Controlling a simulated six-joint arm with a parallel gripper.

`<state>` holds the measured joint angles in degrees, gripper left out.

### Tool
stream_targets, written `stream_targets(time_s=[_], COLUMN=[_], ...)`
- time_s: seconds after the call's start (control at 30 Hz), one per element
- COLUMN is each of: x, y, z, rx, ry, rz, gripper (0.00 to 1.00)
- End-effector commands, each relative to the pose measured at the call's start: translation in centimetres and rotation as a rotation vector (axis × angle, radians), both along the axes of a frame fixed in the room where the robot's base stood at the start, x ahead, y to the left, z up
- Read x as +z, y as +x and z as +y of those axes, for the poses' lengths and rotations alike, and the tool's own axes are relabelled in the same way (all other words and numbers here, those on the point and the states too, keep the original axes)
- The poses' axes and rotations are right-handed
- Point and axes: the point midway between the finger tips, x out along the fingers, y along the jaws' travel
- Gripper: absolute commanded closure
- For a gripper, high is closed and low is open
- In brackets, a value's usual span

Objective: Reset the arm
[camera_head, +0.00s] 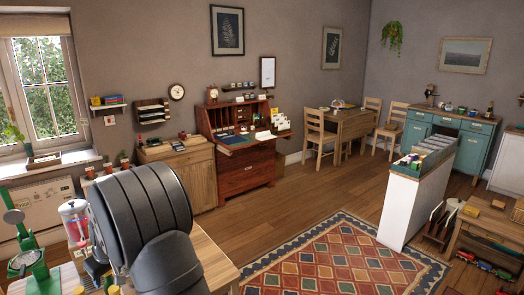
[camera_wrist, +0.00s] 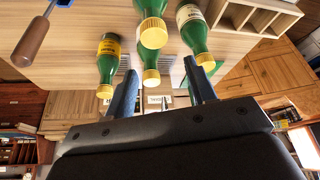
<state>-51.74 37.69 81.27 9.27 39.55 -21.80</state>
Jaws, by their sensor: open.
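My gripper (camera_wrist: 160,68) shows in the wrist view with its two dark fingers apart. Nothing is visibly clamped between them. Three green bottles with yellow caps appear beyond the fingers: a left one (camera_wrist: 109,65), a middle one (camera_wrist: 150,35) and a right one (camera_wrist: 193,32). The middle bottle's cap lies in line with the gap between the fingers; I cannot tell how far away it is. In the head view, my dark arm fills the lower left, and my gripper is hidden or out of frame there.
The wrist view shows a brown-handled tool (camera_wrist: 32,40) and a wooden compartment box (camera_wrist: 250,15) by the bottles. In the head view, a green lever device (camera_head: 27,240) and a red-filled container (camera_head: 75,218) stand beside my arm. The patterned rug (camera_head: 345,258) is clear.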

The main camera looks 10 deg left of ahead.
Motion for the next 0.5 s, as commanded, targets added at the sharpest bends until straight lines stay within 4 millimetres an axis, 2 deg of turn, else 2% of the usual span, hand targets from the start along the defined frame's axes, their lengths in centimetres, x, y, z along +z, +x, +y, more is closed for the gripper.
stream_targets(time_s=[0.13, 0.5], x=[3.1, 8.9], y=[0.0, -1.7], z=[0.1, 4.5], rx=[0.001, 0.086], ry=[0.002, 0.002], rz=[-0.002, -0.001], gripper=[0.49, 0.49])
